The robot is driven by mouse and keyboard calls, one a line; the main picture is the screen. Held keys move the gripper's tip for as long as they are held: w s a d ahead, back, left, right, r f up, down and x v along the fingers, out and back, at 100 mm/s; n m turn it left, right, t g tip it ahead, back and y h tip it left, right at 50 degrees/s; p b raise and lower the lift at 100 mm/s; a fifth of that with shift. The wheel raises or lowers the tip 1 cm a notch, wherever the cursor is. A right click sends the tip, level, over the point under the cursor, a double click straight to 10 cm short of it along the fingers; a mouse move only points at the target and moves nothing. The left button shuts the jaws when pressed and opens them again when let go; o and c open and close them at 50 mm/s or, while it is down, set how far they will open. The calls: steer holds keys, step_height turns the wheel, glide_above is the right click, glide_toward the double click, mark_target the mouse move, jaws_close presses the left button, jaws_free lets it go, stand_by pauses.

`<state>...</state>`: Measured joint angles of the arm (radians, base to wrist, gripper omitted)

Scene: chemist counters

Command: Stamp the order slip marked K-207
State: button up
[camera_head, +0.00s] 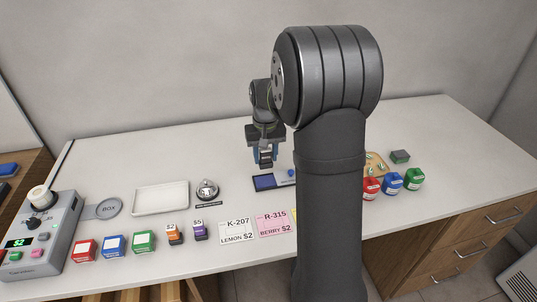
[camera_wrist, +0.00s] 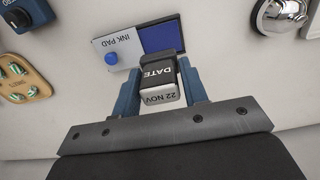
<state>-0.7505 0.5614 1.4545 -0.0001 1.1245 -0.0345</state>
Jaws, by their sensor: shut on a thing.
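My gripper (camera_head: 265,158) is shut on the date stamp (camera_wrist: 161,82), a black and grey block marked DATE and 22 NOV. It holds the stamp over or close to the ink pad (camera_head: 264,182), a dark blue pad with a grey lid marked INK PAD (camera_wrist: 118,47). I cannot tell if the stamp touches the pad. The white K-207 slip (camera_head: 237,231), reading LEMON $2, lies flat near the counter's front edge, left of the pink R-315 slip (camera_head: 273,224). A yellow slip beyond it is mostly hidden by my arm.
A silver bell (camera_head: 207,189) stands left of the ink pad, beside a white tray (camera_head: 160,198). A wooden tray (camera_wrist: 22,78) and more boxes (camera_head: 413,179) stand at right. The counter between pad and slips is clear.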

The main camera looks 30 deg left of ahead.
steer(key=shift+f, duration=2.8)
steer(key=shift+f, duration=0.6)
steer(key=shift+r, duration=0.15)
steer(key=shift+r, duration=3.45)
steer(key=shift+s, duration=0.1)
steer(key=s+d, duration=0.3)
steer(key=s, duration=1.7)
steer(key=shift+a+f, duration=0.15)
steer(key=shift+f, duration=3.3)
